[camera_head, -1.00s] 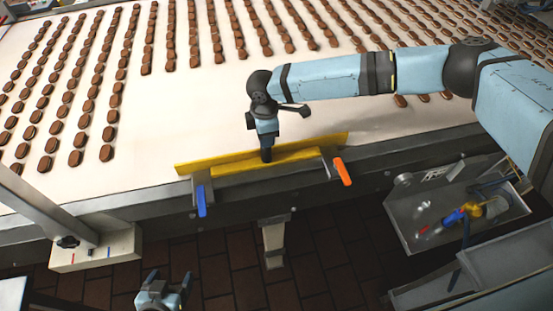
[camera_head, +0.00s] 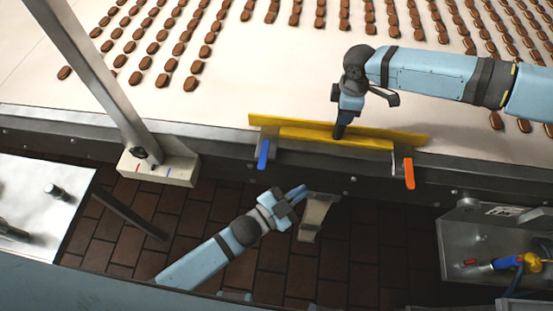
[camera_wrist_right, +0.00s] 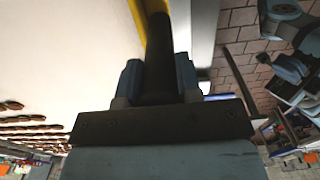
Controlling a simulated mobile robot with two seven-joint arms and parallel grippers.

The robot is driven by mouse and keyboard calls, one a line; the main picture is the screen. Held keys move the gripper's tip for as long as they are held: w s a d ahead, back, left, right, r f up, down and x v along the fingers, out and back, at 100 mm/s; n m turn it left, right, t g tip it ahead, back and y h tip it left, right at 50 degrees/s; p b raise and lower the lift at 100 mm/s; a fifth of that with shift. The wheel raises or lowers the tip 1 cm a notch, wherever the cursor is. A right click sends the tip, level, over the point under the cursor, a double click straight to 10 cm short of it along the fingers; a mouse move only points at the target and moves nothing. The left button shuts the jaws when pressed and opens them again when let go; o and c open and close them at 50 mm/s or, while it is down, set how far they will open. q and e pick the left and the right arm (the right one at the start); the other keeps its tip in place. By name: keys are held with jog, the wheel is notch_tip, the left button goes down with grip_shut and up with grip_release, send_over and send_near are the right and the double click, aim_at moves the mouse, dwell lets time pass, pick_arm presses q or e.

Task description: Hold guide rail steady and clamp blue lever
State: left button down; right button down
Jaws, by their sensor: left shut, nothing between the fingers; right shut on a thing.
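The yellow guide rail (camera_head: 402,138) lies along the near edge of the conveyor, and its yellow strip also shows in the right wrist view (camera_wrist_right: 136,14). My right gripper (camera_head: 340,128) is shut on the rail's dark upright grip; in the right wrist view the fingers (camera_wrist_right: 157,78) close on either side of it. The blue lever (camera_head: 263,153) hangs down from the clamp at the rail's left end. My left gripper (camera_head: 300,191) is shut and empty, below and right of the blue lever, apart from it.
An orange lever (camera_head: 409,173) hangs at the rail's right end. Rows of chocolate pieces (camera_head: 180,48) lie on the white belt behind. A metal post on a pale box (camera_head: 160,168) stands at left. A grey tray with tools (camera_head: 470,240) is at lower right.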

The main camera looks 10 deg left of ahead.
pick_arm(q)
jog(key=s+d+r+m+g+h, duration=0.2)
jog(key=d+r+m+g+h, duration=0.35)
jog(key=d+m, duration=0.3)
jog(key=s+d+r+m+g+h, duration=0.35)
jog(key=d+r+m+g, duration=0.35)
jog(key=d, duration=0.3)
jog(key=s+d+f+m+g+y, duration=0.1)
jog(key=s+d+m+g+y, duration=0.2)
jog(key=s+m+g+y, duration=0.45)
jog(key=s+d+f+m+g+y, duration=0.1)
jog(key=s+d+m+g+y, duration=0.15)
jog(key=m+g+y, duration=0.55)
jog(key=m+t+y, duration=0.9)
jog(key=t+y, duration=0.6)
jog(key=y, duration=0.2)
send_near(264, 157)
notch_tip(264, 157, down, 5)
jog(key=s, duration=0.2)
jog(key=shift+h, duration=0.25)
jog(key=shift+w+a+f, duration=0.1)
jog(key=shift+w+a, duration=0.05)
jog(key=shift+a, duration=0.95)
jog(key=shift+w+a+f, duration=0.1)
jog(key=shift+a+f, duration=0.05)
jog(key=shift+a, duration=0.9)
